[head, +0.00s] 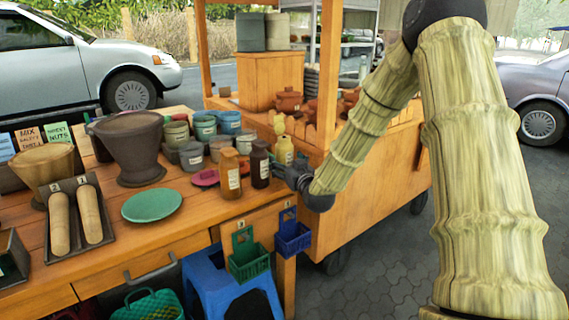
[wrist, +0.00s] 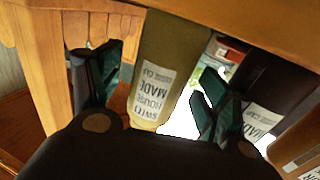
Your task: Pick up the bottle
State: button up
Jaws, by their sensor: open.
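Several bottles stand at the right end of the wooden table: an amber one (head: 230,176), a dark brown one (head: 260,168) and a yellow one (head: 285,149). My gripper (head: 285,172) is at the table's right edge, beside the dark bottle and in front of the yellow one. In the wrist view, my gripper (wrist: 160,82) is open, with the labelled yellow bottle (wrist: 172,45) between its dark green fingers. I cannot tell whether they touch it. The dark bottle (wrist: 284,68) is just right of the right finger, with the amber bottle (wrist: 304,142) beyond it.
Several cups and pots (head: 203,127) crowd behind the bottles. A green plate (head: 152,205) and a large brown mortar (head: 133,147) are further left. Blue (head: 293,240) and green (head: 249,262) baskets hang at the table's front. A wooden cart (head: 350,209) stands close on the right.

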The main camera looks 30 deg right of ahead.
jog(key=shift+w+d, duration=0.2)
jog(key=shift+w, duration=0.85)
jog(key=c, duration=1.1)
jog(key=shift+c, duration=0.4)
jog(key=shift+r, duration=0.1)
